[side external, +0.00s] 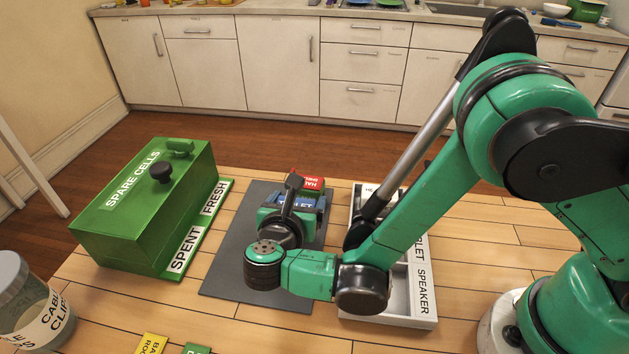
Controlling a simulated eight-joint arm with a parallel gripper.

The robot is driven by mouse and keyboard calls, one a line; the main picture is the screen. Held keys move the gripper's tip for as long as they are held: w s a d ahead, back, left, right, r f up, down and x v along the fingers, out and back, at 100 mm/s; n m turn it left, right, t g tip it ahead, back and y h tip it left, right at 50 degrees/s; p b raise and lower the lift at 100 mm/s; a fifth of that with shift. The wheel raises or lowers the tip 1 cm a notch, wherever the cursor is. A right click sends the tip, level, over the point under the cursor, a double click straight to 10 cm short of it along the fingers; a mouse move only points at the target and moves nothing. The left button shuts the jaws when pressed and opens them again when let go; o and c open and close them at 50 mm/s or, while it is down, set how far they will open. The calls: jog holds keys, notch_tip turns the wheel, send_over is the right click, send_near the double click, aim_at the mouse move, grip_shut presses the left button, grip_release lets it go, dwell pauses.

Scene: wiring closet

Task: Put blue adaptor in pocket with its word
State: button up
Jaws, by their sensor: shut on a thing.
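The blue adaptor (308,201) is on or just above the dark grey mat (232,262), with a white label ending in "LET"; its first letters are hidden. My gripper (288,208) is at the adaptor and shut on it; the wrist hides the near side and the fingertips. I cannot tell whether the adaptor touches the mat. The pale pocket tray (392,321) stands to the right of the mat. Its word "SPEAKER" (423,289) shows at the near right, and a partly hidden word ending in "LET" (419,246) lies behind it. My arm covers much of the tray.
A red adaptor (313,183) with an upside-down label lies just behind the blue one. A green SPARE CELLS box (150,205) stands left, with FRESH and SPENT labels beside it. A CABLE CLIPS jar (32,310) and yellow (151,344) and green (197,349) pieces are at the front.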

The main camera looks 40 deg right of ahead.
jog(key=shift+f, duration=1.3)
jog(key=shift+f, duration=0.1)
